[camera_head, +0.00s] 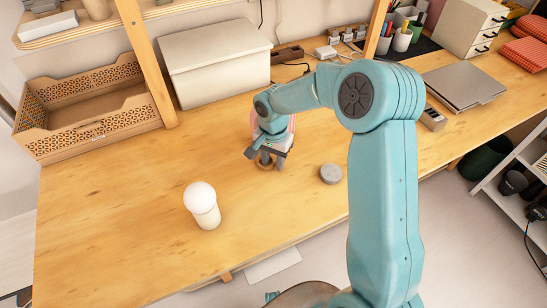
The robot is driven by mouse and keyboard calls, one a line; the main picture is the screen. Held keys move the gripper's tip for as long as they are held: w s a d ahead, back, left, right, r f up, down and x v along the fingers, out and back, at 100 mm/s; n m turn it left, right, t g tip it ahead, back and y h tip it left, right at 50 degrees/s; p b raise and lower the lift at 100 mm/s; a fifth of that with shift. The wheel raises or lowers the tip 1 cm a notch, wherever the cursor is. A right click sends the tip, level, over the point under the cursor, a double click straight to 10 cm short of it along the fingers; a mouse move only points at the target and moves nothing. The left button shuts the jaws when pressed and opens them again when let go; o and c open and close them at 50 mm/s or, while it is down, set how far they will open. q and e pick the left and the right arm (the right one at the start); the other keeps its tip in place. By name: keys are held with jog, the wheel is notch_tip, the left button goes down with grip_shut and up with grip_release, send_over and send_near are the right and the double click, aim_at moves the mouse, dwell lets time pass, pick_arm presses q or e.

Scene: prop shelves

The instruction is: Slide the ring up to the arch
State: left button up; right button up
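My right gripper (266,162) points down at the tabletop in the middle of the desk, its fingers close to the wood. A small brown, round piece, perhaps the ring (264,166), shows low between the fingers; most of it is hidden. I cannot tell whether the fingers touch it. A pinkish shape, perhaps the arch (291,124), stands just behind the gripper and is mostly covered by my wrist. My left gripper is not in view.
A white round-topped lamp (202,204) stands front left, and a grey disc (331,173) lies right of the gripper. A wooden crate (95,130), a white box (215,60) and a laptop (464,85) line the back. The left front desk (110,230) is clear.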

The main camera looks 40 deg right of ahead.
aim_at(273, 163)
notch_tip(273, 163, up, 16)
jog(key=shift+r+p, duration=0.2)
jog(key=shift+p, duration=0.1)
dwell(0.3)
dwell(0.5)
